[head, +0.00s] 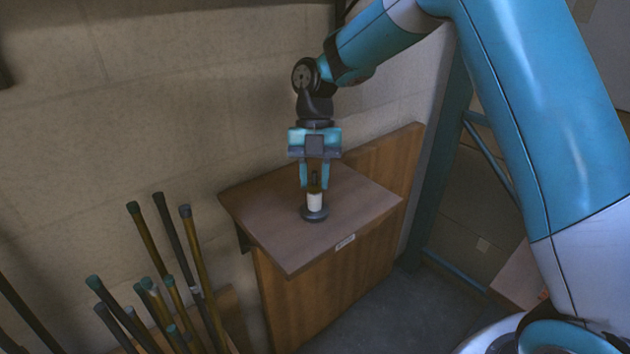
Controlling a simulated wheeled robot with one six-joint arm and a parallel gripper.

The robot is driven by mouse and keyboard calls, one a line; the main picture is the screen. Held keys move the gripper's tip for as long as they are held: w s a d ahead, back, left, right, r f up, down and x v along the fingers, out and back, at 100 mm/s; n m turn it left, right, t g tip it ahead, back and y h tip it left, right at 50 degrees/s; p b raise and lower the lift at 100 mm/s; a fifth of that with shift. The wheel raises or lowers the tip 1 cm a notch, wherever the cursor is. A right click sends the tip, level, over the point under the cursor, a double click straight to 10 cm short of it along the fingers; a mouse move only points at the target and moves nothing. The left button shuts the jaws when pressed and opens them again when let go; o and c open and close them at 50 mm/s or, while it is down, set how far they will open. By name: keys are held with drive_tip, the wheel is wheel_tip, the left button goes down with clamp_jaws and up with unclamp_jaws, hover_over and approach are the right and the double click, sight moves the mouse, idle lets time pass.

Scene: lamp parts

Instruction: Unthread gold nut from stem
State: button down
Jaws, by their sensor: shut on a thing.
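The stem (315,201) stands upright on a dark round base (314,215) on the wooden shelf top (340,239). Its lower part shows white, and its upper part is dark between my fingers. My gripper (314,185) points straight down over it, with its two teal fingers on either side of the stem's top, shut on it. A small dark golden-brown piece at the fingertips looks like the gold nut (314,186). Its threads and exact seating are too small to tell.
Several rods with teal or dark ends (170,270) stand upright at the lower left, left of the shelf. A block wall (200,100) runs behind. A wooden panel (400,165) rises along the shelf's back right. The shelf top around the base is clear.

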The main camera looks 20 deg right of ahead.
drive_tip(key=shift+f+n+h+b, duration=0.1)
drive_tip(key=shift+n+h+b, duration=0.9)
drive_tip(key=shift+n+b, duration=2.5)
drive_tip(key=shift+m+g+b, duration=0.3)
drive_tip(key=shift+m+b, duration=0.3)
drive_tip(key=shift+b, duration=0.55)
drive_tip(key=shift+a+b, duration=0.1)
drive_tip(key=shift+b, duration=0.4)
drive_tip(key=shift+n+h+b, duration=0.4)
drive_tip(key=shift+n+b, duration=0.4)
drive_tip(key=shift+b, duration=0.05)
drive_tip(key=shift+n+h+b, duration=0.6)
drive_tip(key=shift+n+b, duration=0.65)
drive_tip(key=shift+n, duration=0.15)
drive_tip(key=shift+r+n+t+h+b, duration=0.2)
drive_tip(key=shift+n+t+h+b, duration=0.25)
drive_tip(key=shift+n, duration=0.75)
